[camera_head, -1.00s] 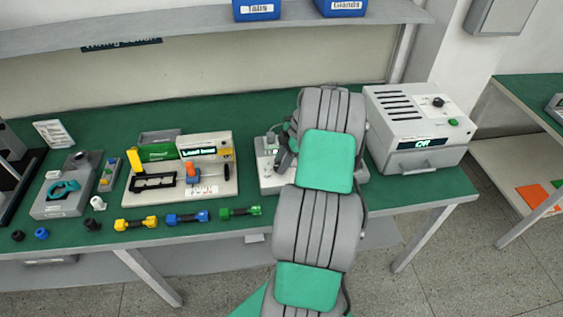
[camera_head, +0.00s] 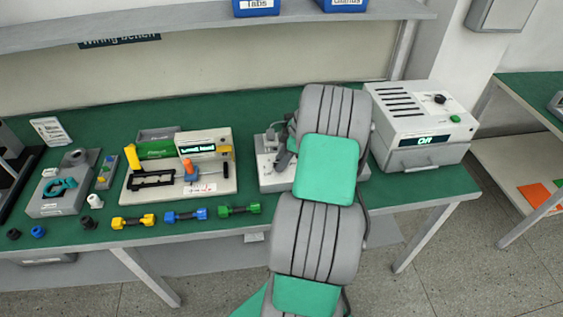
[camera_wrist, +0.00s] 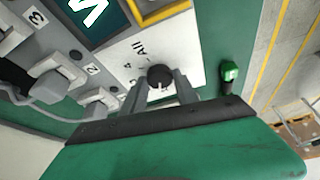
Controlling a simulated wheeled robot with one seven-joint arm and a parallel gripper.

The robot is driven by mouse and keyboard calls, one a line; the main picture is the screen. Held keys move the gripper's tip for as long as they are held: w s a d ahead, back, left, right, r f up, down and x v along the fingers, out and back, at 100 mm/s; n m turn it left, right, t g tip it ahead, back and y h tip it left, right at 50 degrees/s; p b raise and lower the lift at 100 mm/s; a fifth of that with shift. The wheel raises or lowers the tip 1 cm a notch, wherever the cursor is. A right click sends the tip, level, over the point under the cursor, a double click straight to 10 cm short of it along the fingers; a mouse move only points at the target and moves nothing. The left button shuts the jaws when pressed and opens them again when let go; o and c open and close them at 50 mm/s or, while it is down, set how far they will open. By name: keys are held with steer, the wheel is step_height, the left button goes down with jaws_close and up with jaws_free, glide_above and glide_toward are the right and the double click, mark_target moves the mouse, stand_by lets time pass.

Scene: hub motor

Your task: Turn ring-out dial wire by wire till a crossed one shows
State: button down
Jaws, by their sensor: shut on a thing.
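The ring-out box (camera_head: 266,177) stands on the green bench, mostly hidden behind my arm in the head view. In the wrist view its pale panel (camera_wrist: 197,45) carries a dark round dial (camera_wrist: 159,75) with a white mark, beside printing that includes "All" and "4". My gripper (camera_wrist: 161,86) is shut on the dial, one finger on each side. A dark screen (camera_wrist: 92,18) shows part of a large white character, cut off by the frame edge. Grey clips (camera_wrist: 57,90) sit at numbered places; one number reads 3. My gripper is hidden in the head view.
A white oven-like box (camera_head: 418,125) reading "Off" stands close right of my arm. A fixture board (camera_head: 215,187) with a small display is to the left. Yellow, blue and green connectors (camera_head: 185,216) lie along the front edge. A green-capped object (camera_wrist: 229,72) is near the dial.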

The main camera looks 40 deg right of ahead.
mark_target(289, 171)
steer(key=m+t+h+b, duration=0.1)
steer(key=m+b, duration=0.1)
steer(key=m, duration=0.2)
steer(key=shift+a+m, duration=0.1)
steer(key=shift+m, duration=0.3)
steer(key=shift+h, duration=0.3)
steer(key=c, duration=0.9)
jaws_free()
steer(key=shift+c, duration=0.2)
steer(key=b+v, duration=0.1)
steer(key=v, duration=0.6)
steer(key=shift+s+r, duration=0.25)
steer(key=shift+r, duration=0.1)
stand_by(0.8)
